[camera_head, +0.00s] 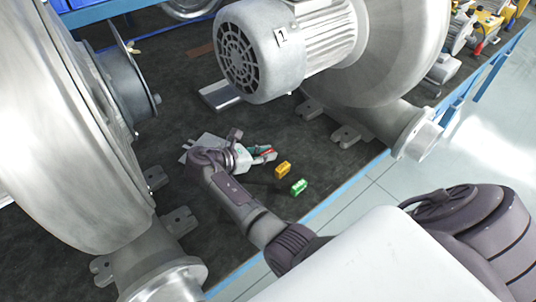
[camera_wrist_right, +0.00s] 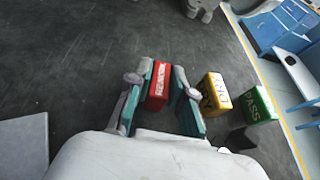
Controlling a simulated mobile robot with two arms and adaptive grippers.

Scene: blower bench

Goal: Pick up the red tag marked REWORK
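The red tag (camera_wrist_right: 158,82) with white lettering shows in the right wrist view between the two fingers of my right gripper (camera_wrist_right: 163,78). The lettering is too small to read surely. The fingers stand apart, one on each side of the tag. Whether their pads touch it I cannot tell. In the head view the right gripper (camera_head: 267,154) is low over the dark mat, and only a little red of the tag (camera_head: 268,152) shows between its fingers. My left gripper is in neither view.
A yellow tag (camera_head: 283,169) and a green tag (camera_head: 299,187) marked PASS lie close beside the gripper. Large metal blower housings stand left (camera_head: 75,120) and at the back right (camera_head: 395,50). A light flat plate (camera_wrist_right: 25,143) lies left in the wrist view.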

